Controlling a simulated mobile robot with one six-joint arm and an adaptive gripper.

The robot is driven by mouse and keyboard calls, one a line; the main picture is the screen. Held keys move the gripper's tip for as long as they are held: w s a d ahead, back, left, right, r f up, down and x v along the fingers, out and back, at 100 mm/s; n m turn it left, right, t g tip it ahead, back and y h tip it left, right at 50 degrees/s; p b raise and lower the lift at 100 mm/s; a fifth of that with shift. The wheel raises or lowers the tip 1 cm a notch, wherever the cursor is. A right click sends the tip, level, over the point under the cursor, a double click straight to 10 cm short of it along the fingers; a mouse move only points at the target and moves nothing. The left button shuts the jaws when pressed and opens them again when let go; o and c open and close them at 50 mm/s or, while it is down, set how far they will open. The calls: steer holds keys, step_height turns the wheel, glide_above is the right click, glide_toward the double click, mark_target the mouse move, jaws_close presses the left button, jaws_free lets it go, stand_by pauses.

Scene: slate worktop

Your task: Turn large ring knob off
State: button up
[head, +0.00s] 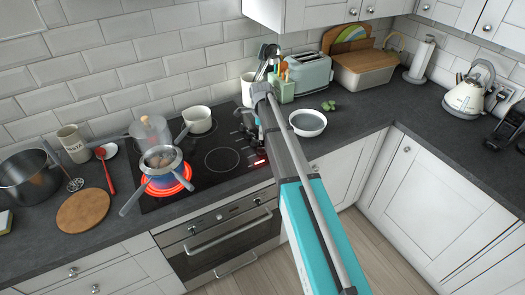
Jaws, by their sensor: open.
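The black hob (222,160) is set in the worktop. Its large front-left ring (183,186) glows red under a pan with brown contents. A small red light (260,162) shows at the hob's right front edge, beside my arm. I cannot clearly make out the large ring knob; the arm may hide it. Small controls (225,216) show on the oven front, too small to read. My gripper (247,128) is open above the right side of the hob, pointing down. Its fingertips are small and partly hidden by the arm.
A white bowl (307,123), green utensil holder (281,89) and toaster (310,72) stand to the right.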

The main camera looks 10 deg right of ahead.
mark_target(261, 148)
steer(key=shift+f+b, duration=3.75)
steer(key=shift+f, duration=0.25)
jaws_close()
steer(key=shift+d, duration=0.1)
